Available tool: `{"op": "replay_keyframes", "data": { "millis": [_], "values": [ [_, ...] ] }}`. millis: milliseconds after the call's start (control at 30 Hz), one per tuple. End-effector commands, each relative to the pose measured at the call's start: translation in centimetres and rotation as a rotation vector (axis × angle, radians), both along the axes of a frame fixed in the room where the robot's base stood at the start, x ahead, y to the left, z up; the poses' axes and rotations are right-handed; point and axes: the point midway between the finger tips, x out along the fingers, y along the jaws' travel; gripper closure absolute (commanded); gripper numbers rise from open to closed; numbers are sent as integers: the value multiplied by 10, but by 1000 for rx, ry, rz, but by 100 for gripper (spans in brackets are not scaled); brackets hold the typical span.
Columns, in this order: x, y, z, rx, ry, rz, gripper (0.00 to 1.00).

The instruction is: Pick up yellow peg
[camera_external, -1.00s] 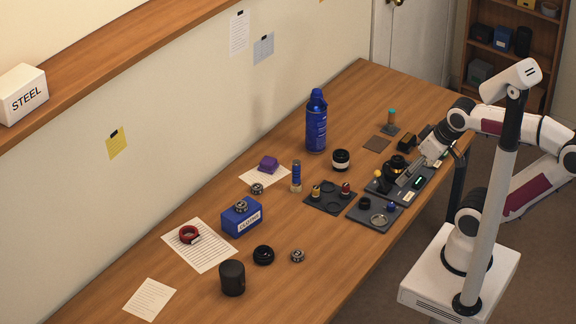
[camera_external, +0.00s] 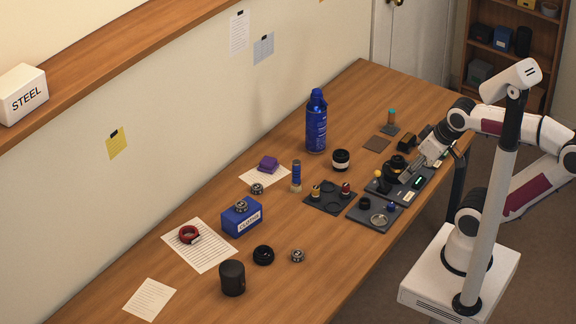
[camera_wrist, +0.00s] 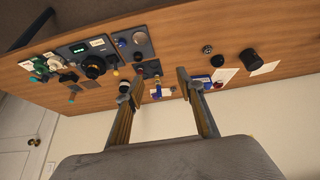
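The yellow peg (camera_external: 316,191) stands upright in the small dark tray (camera_external: 328,205) near the middle of the table, left of a red peg (camera_external: 346,189). I cannot make out the yellow peg clearly in the wrist view.
A small yellow ball (camera_external: 377,173) shows at the lens's left side; the wrist view shows it too (camera_wrist: 116,73). A blue spray can (camera_external: 317,125) and black-white cylinder (camera_external: 341,160) stand behind.

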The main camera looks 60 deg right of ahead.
Motion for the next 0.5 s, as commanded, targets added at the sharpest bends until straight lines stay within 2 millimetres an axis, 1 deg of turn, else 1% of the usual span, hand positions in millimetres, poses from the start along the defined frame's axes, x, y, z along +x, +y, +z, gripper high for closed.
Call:
{"op": "replay_keyframes", "data": {
  "millis": [267,500],
  "values": [
    [1,-1,-3,1,15,-3,63],
    [6,-2,-20,0,94,-9,63]
  ]
}}
